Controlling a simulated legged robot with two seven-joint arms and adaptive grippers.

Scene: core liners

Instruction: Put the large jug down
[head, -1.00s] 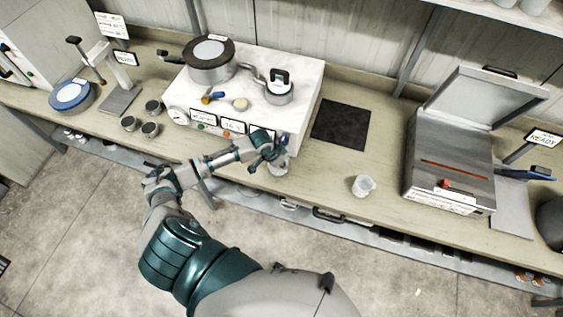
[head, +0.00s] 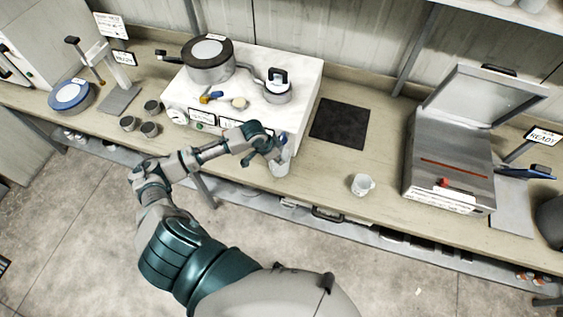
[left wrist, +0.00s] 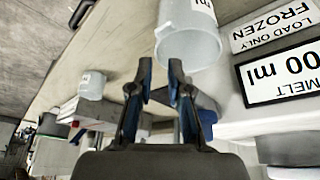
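The large jug (head: 280,168) is a translucent, pale container at the front of the wooden bench, just in front of the white heater. It seems to stand upright on the bench top. My left gripper (head: 266,153) is right beside it, on its left side, and partly covers its upper part in the head view. In the left wrist view the jug (left wrist: 187,40) shows beyond the fingertips, with a white label. The two fingers (left wrist: 161,75) are apart with nothing between them. My right gripper is not in view.
A smaller jug (head: 362,185) stands to the right. The white heater (head: 310,85) carries a pot (head: 209,68) and a kettle-like vessel (head: 278,92). A black mat (head: 340,123) lies behind. A steel press (head: 448,165) with its lid open stands at the right. Several dark cups stand left.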

